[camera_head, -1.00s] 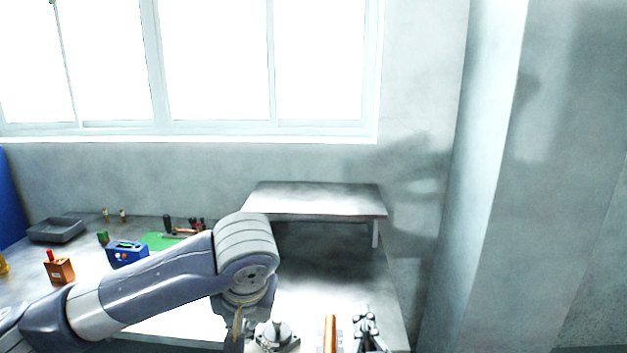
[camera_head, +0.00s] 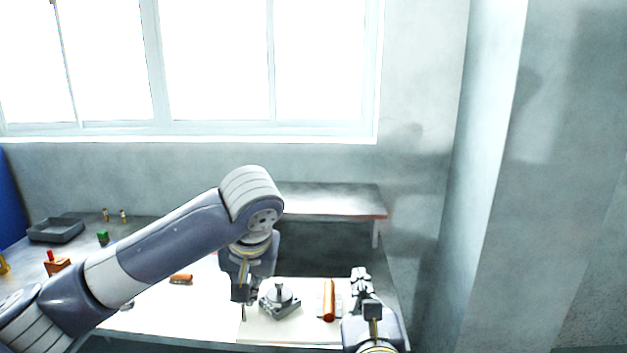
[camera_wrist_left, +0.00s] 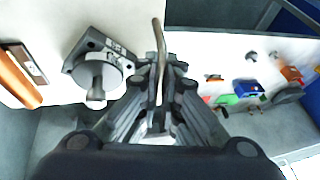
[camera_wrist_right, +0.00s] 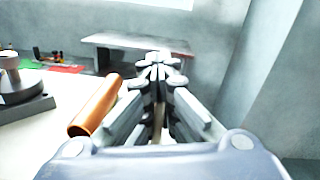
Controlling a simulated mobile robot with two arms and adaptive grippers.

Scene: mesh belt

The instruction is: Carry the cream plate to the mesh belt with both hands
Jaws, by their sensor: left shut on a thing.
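The cream plate (camera_head: 262,331) is in the lower middle of the head view and looks level. It bears a grey block with a round knob (camera_head: 281,299), an orange cylinder (camera_head: 329,300) and a small slotted metal piece. My left gripper (camera_head: 243,297) is shut on the plate's left side; in the left wrist view a thin tan edge (camera_wrist_left: 159,50) stands between its fingers. My right gripper (camera_head: 360,276) is at the plate's right side, its fingers close together with a thin tan strip (camera_wrist_right: 159,118) between them. I cannot make out a mesh belt.
A raised grey shelf (camera_head: 330,201) stands behind the plate against the wall. The bench on the left holds a dark tray (camera_head: 56,230) and small items. A wall pillar (camera_head: 480,200) rises at the right.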

